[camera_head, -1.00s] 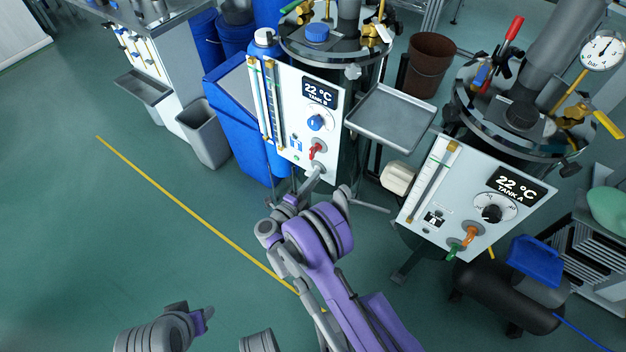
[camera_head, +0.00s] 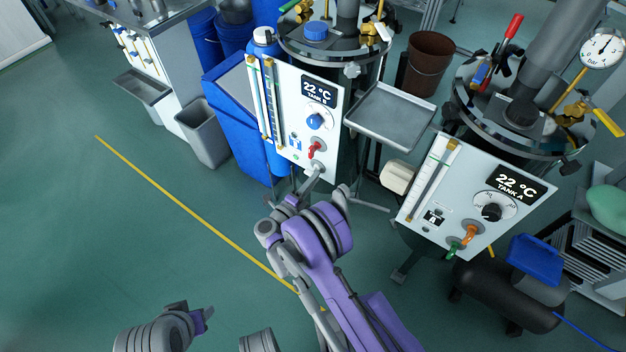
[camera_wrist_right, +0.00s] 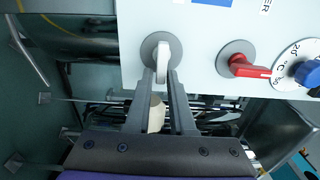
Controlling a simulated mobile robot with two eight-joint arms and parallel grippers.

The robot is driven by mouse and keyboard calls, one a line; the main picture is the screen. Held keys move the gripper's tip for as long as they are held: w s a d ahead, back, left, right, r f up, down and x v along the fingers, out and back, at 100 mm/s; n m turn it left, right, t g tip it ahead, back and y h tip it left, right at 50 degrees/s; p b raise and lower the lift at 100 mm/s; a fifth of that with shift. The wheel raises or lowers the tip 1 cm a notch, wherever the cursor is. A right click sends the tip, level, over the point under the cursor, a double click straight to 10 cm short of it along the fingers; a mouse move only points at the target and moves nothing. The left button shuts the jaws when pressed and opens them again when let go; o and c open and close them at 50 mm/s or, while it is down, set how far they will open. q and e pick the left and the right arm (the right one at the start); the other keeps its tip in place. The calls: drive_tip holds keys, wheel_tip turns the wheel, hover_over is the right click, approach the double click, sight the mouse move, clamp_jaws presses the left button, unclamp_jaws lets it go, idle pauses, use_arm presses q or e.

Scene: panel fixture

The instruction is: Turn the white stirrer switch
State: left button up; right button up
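The white stirrer switch (camera_wrist_right: 162,58) is a pale lever on a round grey base, low on the tank B panel (camera_head: 292,125). In the right wrist view its lever points straight down. My right gripper (camera_wrist_right: 161,78) has one finger on each side of the lever's lower end, closed against it as far as I can see. In the head view my right gripper (camera_head: 307,187) reaches up to the panel's lower edge, and the fingertips and lever are small there.
A red lever (camera_wrist_right: 248,68) and a blue knob (camera_wrist_right: 308,73) sit right of the switch in the wrist view. A steel tray (camera_head: 390,117) and the tank A panel (camera_head: 470,200) stand to the right in the head view. Open floor (camera_head: 90,220) lies left.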

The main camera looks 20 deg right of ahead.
drive_tip(key=shift+o, duration=1.4)
drive_tip(key=shift+a, duration=0.1)
drive_tip(key=p+v, duration=0.2)
drive_tip(key=v, duration=0.8)
drive_tip(key=shift+s+a, duration=0.25)
